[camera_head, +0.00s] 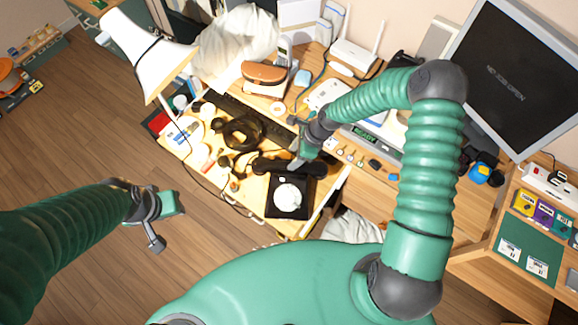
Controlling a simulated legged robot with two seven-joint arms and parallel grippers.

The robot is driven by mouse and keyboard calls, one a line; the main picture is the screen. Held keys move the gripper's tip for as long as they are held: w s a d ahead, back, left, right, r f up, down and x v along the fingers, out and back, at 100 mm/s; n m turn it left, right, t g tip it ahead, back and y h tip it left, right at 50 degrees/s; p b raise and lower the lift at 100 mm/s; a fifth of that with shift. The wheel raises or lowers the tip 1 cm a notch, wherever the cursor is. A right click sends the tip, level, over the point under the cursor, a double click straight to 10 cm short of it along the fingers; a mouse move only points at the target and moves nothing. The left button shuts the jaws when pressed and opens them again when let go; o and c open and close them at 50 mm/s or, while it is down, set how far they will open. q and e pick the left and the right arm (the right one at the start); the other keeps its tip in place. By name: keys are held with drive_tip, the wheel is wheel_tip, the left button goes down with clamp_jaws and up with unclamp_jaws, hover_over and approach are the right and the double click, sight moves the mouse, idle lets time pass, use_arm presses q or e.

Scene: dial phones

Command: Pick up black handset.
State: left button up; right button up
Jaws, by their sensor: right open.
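The black handset (270,166) lies lengthwise on the cluttered desk, just behind the black phone base (279,207) with its round white dial (289,196). My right gripper (297,160) is open and reaches down at the right part of the handset. It hides some of that part, and I cannot tell whether its fingers touch or straddle the handset. My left gripper (160,228) hangs over the wooden floor, well left of the phone and apart from it. Its finger opening is not clear.
A monitor (515,75) is at right.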

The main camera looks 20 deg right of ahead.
drive_tip(key=x, duration=0.2)
drive_tip(key=s+p+x, duration=0.1)
drive_tip(key=x, duration=0.2)
drive_tip(key=shift+d+f, duration=0.15)
drive_tip(key=shift+f, duration=0.25)
drive_tip(key=shift+w+f, duration=0.1)
drive_tip(key=shift+f, duration=0.1)
clamp_jaws()
drive_tip(key=shift+r, duration=0.1)
